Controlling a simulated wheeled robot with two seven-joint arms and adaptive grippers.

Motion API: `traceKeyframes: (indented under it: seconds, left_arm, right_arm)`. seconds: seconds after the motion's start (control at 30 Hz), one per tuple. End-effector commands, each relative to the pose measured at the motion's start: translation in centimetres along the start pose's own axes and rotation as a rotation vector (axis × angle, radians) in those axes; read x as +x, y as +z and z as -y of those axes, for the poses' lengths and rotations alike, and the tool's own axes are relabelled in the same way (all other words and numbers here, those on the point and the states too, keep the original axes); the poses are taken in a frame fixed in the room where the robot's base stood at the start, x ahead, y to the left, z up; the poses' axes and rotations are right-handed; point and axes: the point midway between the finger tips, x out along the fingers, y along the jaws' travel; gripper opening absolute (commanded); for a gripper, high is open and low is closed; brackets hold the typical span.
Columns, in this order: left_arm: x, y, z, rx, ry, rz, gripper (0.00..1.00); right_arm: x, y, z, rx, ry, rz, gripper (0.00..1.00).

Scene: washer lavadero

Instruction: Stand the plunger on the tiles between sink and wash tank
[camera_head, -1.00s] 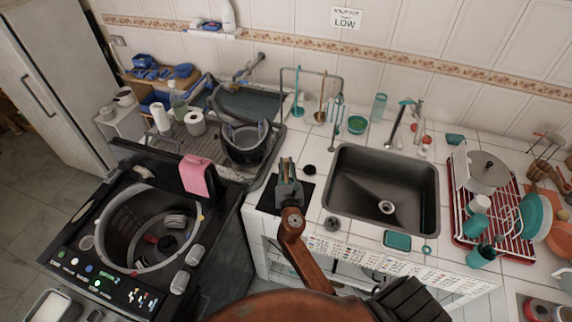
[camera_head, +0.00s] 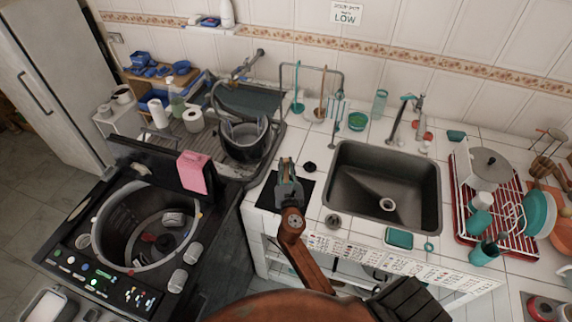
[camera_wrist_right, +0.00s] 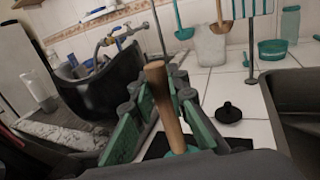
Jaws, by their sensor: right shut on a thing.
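My right gripper (camera_head: 289,180) is over the tiled counter, just left of the sink (camera_head: 385,185). In the wrist view its green fingers (camera_wrist_right: 160,105) are shut around an upright, slightly tilted wooden handle (camera_wrist_right: 162,95), which I take to be the plunger's. A dark square (camera_head: 268,192) lies on the tiles beneath the gripper. My left gripper is not in view.
A small black stopper (camera_head: 309,167) sits on the tiles beside the gripper. A metal rail (camera_head: 311,67) with hanging tools stands behind. The open washer (camera_head: 145,230) is at left.

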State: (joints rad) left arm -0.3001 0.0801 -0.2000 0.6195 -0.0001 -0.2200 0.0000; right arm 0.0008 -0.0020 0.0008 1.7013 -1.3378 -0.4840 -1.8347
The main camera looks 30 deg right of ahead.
Motion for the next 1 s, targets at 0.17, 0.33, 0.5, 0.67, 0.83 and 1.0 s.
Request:
traceKeyframes:
  seconds: [0.17, 0.33, 0.5, 0.67, 0.83, 1.0]
  left_arm:
    - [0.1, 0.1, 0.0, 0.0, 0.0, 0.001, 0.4]
    - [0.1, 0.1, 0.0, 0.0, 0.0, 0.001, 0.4]
    - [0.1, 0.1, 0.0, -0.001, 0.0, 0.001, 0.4]
    - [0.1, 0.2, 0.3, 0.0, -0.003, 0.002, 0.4]
    - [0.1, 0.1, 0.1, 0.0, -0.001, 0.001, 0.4]
    - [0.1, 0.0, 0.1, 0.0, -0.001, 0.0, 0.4]
  right_arm:
    - [0.0, -0.1, 0.0, 0.0, 0.0, 0.001, 0.22]
    - [0.0, -0.1, 0.0, 0.0, 0.0, 0.0, 0.34]
    - [0.0, -0.1, 0.0, 0.0, 0.0, 0.0, 0.35]
    - [-0.2, -0.2, 0.0, 0.0, 0.0, -0.002, 0.35]
    - [-2.2, -0.3, 0.0, 0.0, 0.001, -0.002, 0.35]
    - [-5.8, -0.2, 0.1, 0.001, -0.001, -0.003, 0.35]
